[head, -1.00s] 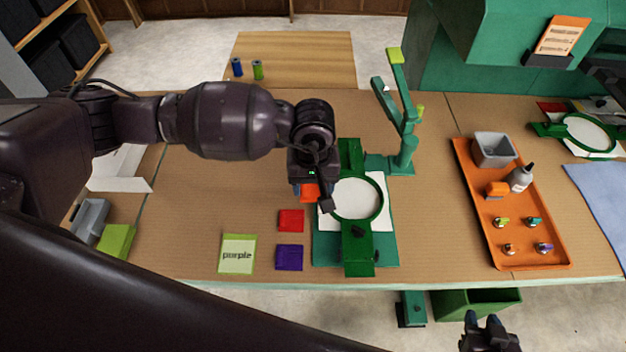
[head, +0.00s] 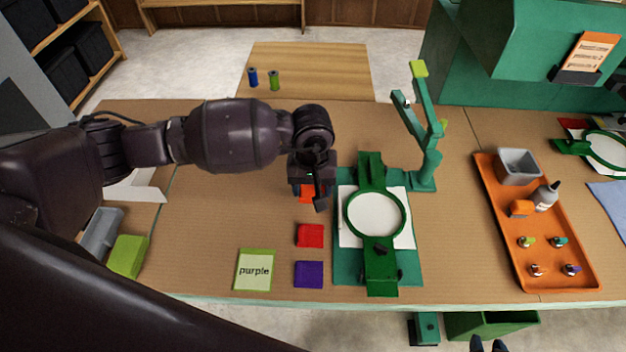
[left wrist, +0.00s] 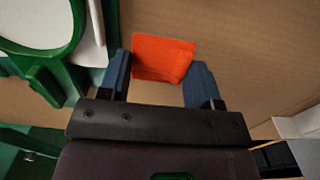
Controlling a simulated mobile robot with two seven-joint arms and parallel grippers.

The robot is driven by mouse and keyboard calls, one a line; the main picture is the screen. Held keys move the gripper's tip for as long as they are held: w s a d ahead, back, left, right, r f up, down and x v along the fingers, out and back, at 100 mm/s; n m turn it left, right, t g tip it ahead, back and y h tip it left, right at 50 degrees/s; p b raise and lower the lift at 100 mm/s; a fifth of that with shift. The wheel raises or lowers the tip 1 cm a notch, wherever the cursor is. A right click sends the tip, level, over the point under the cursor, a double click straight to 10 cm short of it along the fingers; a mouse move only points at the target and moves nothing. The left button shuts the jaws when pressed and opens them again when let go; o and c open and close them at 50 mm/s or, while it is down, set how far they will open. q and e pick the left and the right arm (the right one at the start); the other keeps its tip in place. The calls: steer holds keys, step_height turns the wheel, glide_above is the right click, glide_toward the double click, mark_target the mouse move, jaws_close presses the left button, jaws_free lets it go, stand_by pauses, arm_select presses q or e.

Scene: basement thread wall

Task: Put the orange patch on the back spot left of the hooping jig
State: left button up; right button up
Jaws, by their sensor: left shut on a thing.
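The orange patch (head: 306,194) is between the fingers of my left gripper (head: 308,196), left of the green hooping jig (head: 346,265). The arm partly hides it in the head view. In the left wrist view the orange patch (left wrist: 162,57) lies between the two blue fingers of the left gripper (left wrist: 160,80), which is shut on it. I cannot tell whether the patch touches the table. A red patch (head: 310,236) and a purple patch (head: 308,274) lie in front of it, in a column beside the jig. Only the fingertips of my right gripper (head: 488,345) show, apart and empty.
A card reading "purple" (head: 255,270) lies left of the purple patch. A green stand (head: 425,160) rises behind the jig. An orange tray (head: 510,255) with a grey bin and bottle is at right.

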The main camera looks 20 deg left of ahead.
mark_target(312, 192)
arm_select(q)
steer(key=shift+f, duration=0.25)
arm_select(e)
steer(key=shift+w+f, duration=0.1)
steer(key=shift+w, duration=0.05)
steer(key=shift+a, duration=0.15)
arm_select(q)
steer(key=shift+f+b, duration=0.45)
steer(key=shift+f, duration=0.5)
steer(key=shift+f+b, duration=0.5)
steer(key=shift+b, duration=0.1)
steer(key=shift+f, duration=0.3)
arm_select(e)
steer(key=f, duration=0.1)
steer(key=s+f, duration=0.1)
steer(key=f, duration=0.1)
steer(key=shift+f, duration=0.2)
steer(key=shift+s, duration=0.15)
